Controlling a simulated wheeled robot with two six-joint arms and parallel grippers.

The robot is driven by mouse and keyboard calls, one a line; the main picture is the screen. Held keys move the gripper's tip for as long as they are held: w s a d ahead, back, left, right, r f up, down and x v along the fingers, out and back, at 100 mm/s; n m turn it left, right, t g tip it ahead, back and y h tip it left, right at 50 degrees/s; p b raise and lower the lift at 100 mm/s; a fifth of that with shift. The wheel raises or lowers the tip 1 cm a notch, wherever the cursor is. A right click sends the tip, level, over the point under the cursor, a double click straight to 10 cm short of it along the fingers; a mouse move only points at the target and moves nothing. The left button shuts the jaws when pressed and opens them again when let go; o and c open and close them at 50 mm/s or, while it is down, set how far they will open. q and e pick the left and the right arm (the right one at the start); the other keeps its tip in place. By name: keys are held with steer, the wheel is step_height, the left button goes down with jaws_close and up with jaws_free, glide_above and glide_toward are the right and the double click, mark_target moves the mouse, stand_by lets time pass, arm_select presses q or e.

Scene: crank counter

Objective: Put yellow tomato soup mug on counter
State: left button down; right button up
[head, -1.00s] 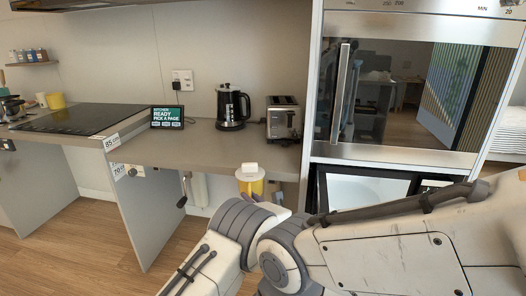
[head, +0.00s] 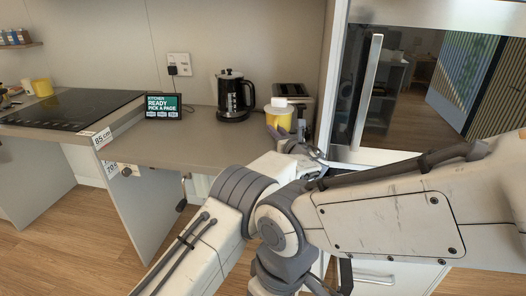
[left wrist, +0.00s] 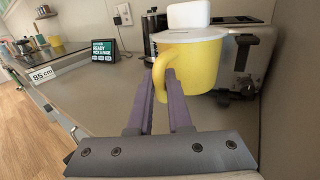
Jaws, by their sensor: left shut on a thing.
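The yellow tomato soup mug (head: 281,118) is at the right end of the counter (head: 190,148), in front of the toaster. It looks upright, with a white lid-like top and a white block on it. My left gripper (head: 287,140) is shut on the mug's handle, which shows between the purple-grey fingers in the left wrist view (left wrist: 161,82). In that view the mug (left wrist: 200,65) is over the counter top; I cannot tell whether its base touches it. My right gripper is not in view.
A toaster (head: 292,92) stands behind the mug, with a black kettle (head: 233,98) to its left. A small screen (head: 163,106) stands beside the black hob (head: 70,109). The tall oven (head: 420,90) bounds the right side. The counter's middle front is clear.

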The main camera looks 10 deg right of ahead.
arm_select(q)
steer(key=shift+w+a, duration=0.1)
steer(key=shift+w, duration=0.15)
steer(key=a+f, duration=0.2)
steer(key=a, duration=0.2)
steer(key=w+a+f, duration=0.1)
steer(key=a+f, duration=0.1)
steer(key=a, duration=0.1)
steer(key=a+f+p, duration=0.1)
steer(key=a+f, duration=0.1)
steer(key=a, duration=0.2)
steer(key=shift+w+a+f, duration=0.25)
steer(key=shift+a, duration=0.05)
steer(key=shift+f, duration=2.05)
steer(key=c, duration=0.8)
jaws_free()
steer(key=shift+s+f, duration=0.1)
steer(key=shift+f, duration=0.1)
steer(key=shift+c, duration=0.2)
steer(key=shift+r, duration=0.1)
